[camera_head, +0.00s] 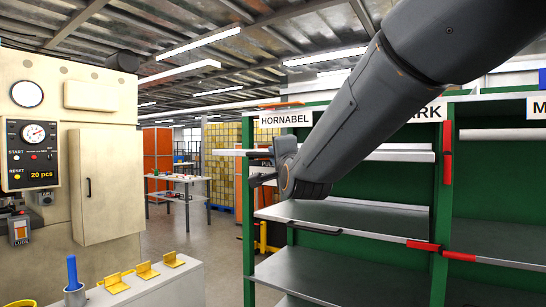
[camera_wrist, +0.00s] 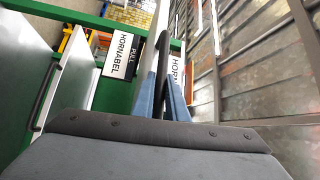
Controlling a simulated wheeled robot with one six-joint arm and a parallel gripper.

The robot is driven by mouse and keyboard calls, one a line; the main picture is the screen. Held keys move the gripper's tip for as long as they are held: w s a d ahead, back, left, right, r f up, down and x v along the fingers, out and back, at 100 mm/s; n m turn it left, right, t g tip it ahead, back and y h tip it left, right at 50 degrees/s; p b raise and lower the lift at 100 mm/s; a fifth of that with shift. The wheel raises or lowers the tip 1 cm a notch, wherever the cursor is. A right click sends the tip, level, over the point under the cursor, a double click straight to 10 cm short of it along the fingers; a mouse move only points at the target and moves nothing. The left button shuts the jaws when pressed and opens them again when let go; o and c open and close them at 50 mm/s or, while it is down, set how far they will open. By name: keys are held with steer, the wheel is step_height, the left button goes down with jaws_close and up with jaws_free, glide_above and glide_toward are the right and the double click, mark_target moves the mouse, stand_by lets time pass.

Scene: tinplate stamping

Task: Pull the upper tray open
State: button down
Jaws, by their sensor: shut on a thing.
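How far the tray stands out of the rack is hard to tell.
A lower grey tray (camera_head: 350,217) with a dark handle lies below my gripper. Red catches (camera_head: 447,153) sit on the green posts. A cream press (camera_head: 70,160) and a white table with yellow brackets (camera_head: 145,270) stand at left.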

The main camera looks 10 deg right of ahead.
steer(key=c, duration=1.8)
jaws_free()
steer(key=shift+o, duration=0.2)
steer(key=shift+s, duration=0.1)
steer(key=s+f+b, duration=0.1)
steer(key=s+b, duration=0.1)
steer(key=s, duration=0.5)
steer(key=shift+s+d, duration=0.25)
steer(key=shift+d, duration=0.15)
steer(key=s+d+f+n+g+h, duration=0.1)
steer(key=s+d+f+n+g, duration=0.15)
steer(key=f, duration=0.75)
steer(key=s+d+f+n+g, duration=0.1)
steer(key=f+n+g, duration=0.25)
steer(key=f, duration=0.55)
steer(key=s+d+f+n+g+h, duration=0.1)
steer(key=s+f+n+g, duration=0.15)
steer(key=f, duration=0.75)
steer(key=s+d+f+n+g, duration=0.2)
steer(key=s+f+g, duration=0.3)
steer(key=s+f, duration=0.3)
steer(key=s+d+f+n+g, duration=0.3)
steer(key=s+f, duration=0.5)
steer(key=s, duration=0.4)
steer(key=shift+f+n+g, duration=0.4)
steer(key=shift+n+g, duration=0.45)
steer(key=shift+g, duration=0.4)
